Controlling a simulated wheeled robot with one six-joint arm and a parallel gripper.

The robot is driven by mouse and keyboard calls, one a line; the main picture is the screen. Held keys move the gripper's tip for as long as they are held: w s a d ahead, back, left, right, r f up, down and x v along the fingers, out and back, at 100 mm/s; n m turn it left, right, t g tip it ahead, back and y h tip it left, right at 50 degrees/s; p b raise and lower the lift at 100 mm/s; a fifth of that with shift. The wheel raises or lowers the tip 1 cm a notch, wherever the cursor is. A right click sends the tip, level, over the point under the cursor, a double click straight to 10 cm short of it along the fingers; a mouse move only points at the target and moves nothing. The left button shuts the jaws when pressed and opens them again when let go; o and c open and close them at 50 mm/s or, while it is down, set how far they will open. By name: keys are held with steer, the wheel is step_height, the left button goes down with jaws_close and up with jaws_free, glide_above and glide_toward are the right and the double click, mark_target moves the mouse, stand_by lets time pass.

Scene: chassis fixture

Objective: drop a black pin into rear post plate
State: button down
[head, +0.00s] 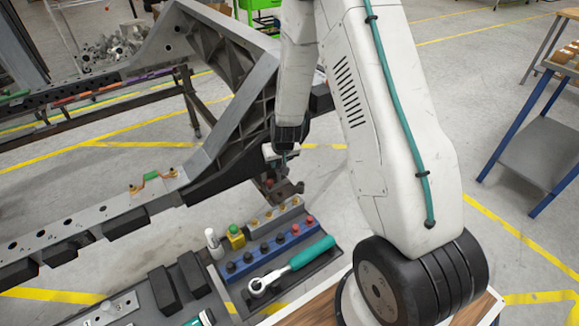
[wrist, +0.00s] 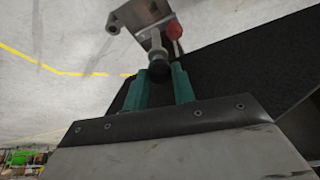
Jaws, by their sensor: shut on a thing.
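My gripper (wrist: 159,88) has teal fingers closed around the black head of a pin (wrist: 158,72). The pin's pale metal shank points away from the fingers toward a grey metal bracket, the rear post plate (wrist: 141,14). A red-headed pin (wrist: 174,30) shows beside the shank at that plate. I cannot tell whether the held pin's tip is in a hole or only in front of it. In the head view my gripper (head: 284,158) is just above the rear post plate (head: 287,191), which sticks out from the frame's lower end; the held pin is not clear there.
The grey chassis frame (head: 223,120) runs along the left. Below the plate stands a blue rack (head: 268,253) with several black and red pins, and brass ones behind. A teal-handled ratchet (head: 290,265) lies in front.

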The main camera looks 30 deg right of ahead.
mark_target(280, 180)
steer(key=shift+f, duration=2.8)
steer(key=shift+s+f, duration=0.1)
steer(key=shift+f, duration=0.15)
steer(key=shift+f, duration=1.4)
steer(key=shift+f, duration=1.55)
steer(key=c, duration=1.1)
jaws_free()
steer(key=shift+c, duration=0.5)
steer(key=shift+r, duration=3.5)
